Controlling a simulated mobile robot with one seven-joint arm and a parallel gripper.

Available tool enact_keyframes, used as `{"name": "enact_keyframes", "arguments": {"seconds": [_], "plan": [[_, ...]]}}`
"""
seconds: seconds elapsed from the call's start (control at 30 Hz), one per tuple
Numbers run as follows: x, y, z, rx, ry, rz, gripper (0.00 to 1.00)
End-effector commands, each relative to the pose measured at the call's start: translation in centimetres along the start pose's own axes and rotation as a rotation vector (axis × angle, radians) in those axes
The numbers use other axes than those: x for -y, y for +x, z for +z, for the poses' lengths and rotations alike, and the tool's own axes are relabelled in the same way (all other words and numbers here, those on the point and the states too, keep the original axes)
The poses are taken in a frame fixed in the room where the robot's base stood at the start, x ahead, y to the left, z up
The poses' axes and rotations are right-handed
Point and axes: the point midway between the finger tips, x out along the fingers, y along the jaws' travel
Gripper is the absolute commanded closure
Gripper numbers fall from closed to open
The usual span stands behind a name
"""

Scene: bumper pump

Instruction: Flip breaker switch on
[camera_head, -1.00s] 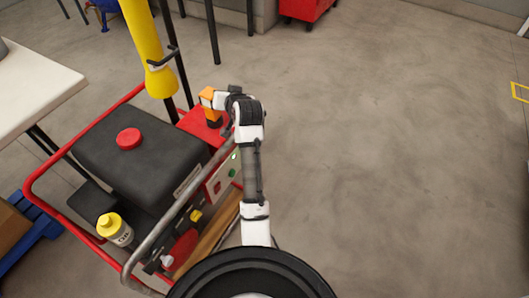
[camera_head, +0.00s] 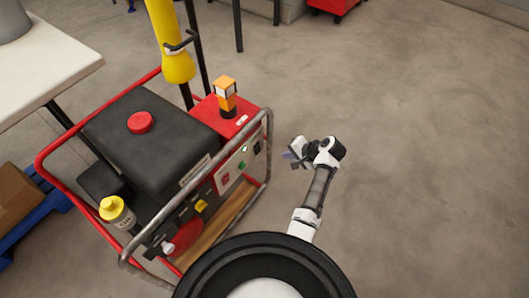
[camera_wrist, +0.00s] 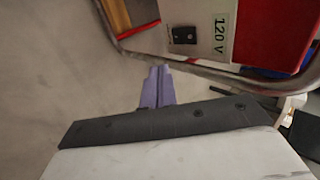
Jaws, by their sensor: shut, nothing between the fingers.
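The breaker switch (camera_wrist: 184,35) appears to be the small black switch on a pale panel beside a "120 V" label (camera_wrist: 221,34) in the wrist view. Its lever position is too small to tell. The panel (camera_head: 232,174) is on the right side of the red-framed machine in the head view, with a red and a green button. My gripper (camera_head: 289,155) is right of the machine, apart from the panel. Its purple fingers (camera_wrist: 158,72) are together and empty in the wrist view, short of the frame tube and the switch.
A grey frame tube (camera_head: 269,140) runs around the panel side, between my gripper and the machine. An orange-and-black lamp (camera_head: 226,96) stands on the red top. A white table (camera_head: 45,65) is at the left. The floor (camera_head: 430,150) at right is clear.

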Motion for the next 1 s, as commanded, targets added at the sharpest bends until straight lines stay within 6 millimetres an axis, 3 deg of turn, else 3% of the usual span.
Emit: {"name": "enact_keyframes", "arguments": {"seconds": [0.27, 1.0], "plan": [[-0.1, 0.9, 0.0, 0.0, -0.004, 0.001, 1.0], [-0.3, 10.8, 0.0, -0.001, -0.006, 0.002, 1.0]]}}
